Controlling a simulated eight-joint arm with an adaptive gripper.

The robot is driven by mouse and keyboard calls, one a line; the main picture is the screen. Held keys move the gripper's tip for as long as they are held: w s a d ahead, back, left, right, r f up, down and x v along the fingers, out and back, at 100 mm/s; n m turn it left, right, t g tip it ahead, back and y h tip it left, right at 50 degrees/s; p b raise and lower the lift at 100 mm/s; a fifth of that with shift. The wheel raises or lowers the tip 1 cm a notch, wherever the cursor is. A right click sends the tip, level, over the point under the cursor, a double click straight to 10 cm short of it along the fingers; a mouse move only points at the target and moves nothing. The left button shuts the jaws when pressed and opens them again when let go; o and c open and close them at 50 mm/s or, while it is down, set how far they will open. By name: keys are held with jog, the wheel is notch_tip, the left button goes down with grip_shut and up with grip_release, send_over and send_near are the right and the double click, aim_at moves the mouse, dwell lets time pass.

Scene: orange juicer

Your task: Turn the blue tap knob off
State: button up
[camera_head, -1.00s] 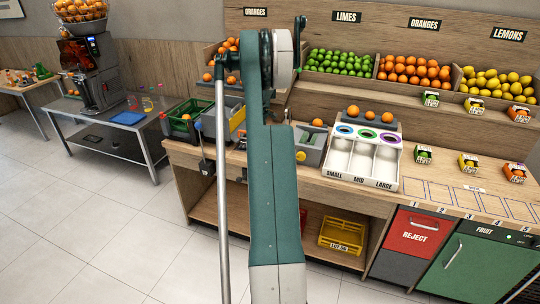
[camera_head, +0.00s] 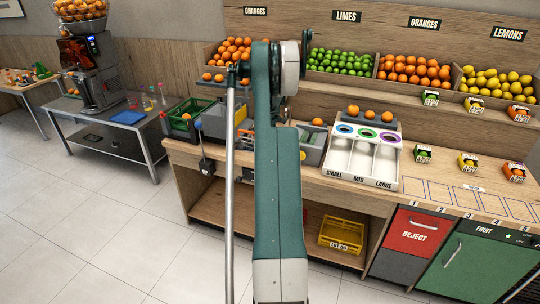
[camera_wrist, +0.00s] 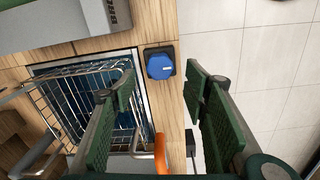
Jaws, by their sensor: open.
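The blue tap knob (camera_wrist: 160,66) sits on a dark square base on the wooden counter, near its edge, in the wrist view. Its top face carries a pale line. My gripper (camera_wrist: 159,88) is open, with one green finger on the left and one on the right. In the picture the knob lies between the fingertips and slightly above their middle, with nothing held. I cannot tell the height gap. In the head view my arm hides part of the counter and the fingers cannot be made out.
A wire basket (camera_wrist: 75,92) over a dark basin lies left of the knob in the wrist view. An orange handle (camera_wrist: 160,154) is below the knob. A grey box (camera_wrist: 60,22) stands at top left. Tiled floor (camera_wrist: 255,75) lies beyond the counter edge on the right.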

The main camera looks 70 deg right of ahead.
jog(key=shift+d+f, duration=0.1)
jog(key=shift+f, duration=3.2)
jog(key=shift+c, duration=0.7)
jog(key=c, duration=0.8)
